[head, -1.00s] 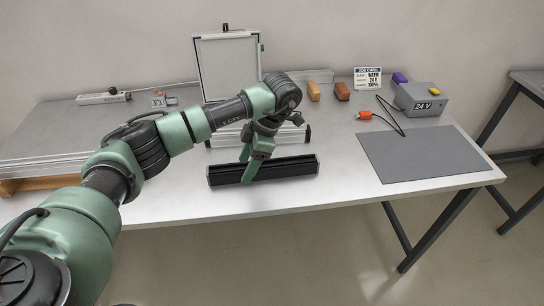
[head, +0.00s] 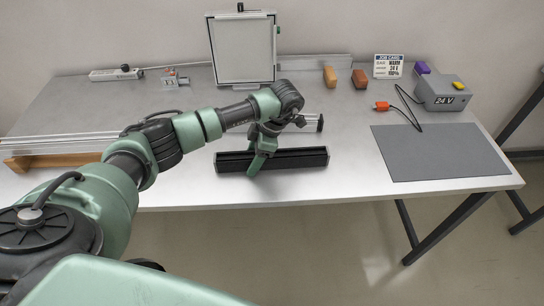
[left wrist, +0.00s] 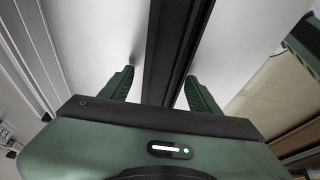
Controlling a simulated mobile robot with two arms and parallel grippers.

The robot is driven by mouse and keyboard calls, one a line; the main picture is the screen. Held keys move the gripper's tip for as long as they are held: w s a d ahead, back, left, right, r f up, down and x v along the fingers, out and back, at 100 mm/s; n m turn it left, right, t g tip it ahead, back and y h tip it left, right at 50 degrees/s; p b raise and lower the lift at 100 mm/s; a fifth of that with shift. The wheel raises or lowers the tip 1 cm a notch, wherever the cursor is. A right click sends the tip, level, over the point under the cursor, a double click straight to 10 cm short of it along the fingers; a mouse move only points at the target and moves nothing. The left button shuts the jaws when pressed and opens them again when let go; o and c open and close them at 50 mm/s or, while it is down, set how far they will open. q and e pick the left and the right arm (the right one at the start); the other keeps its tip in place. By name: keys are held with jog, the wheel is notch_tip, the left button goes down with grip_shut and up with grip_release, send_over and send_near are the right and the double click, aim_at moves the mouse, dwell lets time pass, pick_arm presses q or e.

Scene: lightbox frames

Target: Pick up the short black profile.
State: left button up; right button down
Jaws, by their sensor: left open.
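The short black profile (head: 300,158) lies on the table near its front edge, roughly level across the head view. My left gripper (head: 258,162) is over it, a little left of its middle, pointing down with its fingers open. In the left wrist view the black profile (left wrist: 168,45) runs between the two open fingers of my left gripper (left wrist: 160,82), with a gap showing on both sides. I cannot tell how far down the fingers reach.
A framed white panel (head: 243,50) stands upright behind the gripper. Long silver profiles (head: 70,143) lie at the left. A grey mat (head: 440,153), a 24 V box (head: 442,95) and a job card (head: 388,66) are at the right. Bare table lies between profile and mat.

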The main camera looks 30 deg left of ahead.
pick_arm(q)
jog(key=c, duration=1)
grip_shut()
pick_arm(e)
jog(key=shift+s, duration=0.2)
pick_arm(q)
jog(key=shift+r, duration=0.1)
pick_arm(e)
jog(key=shift+f, duration=0.1)
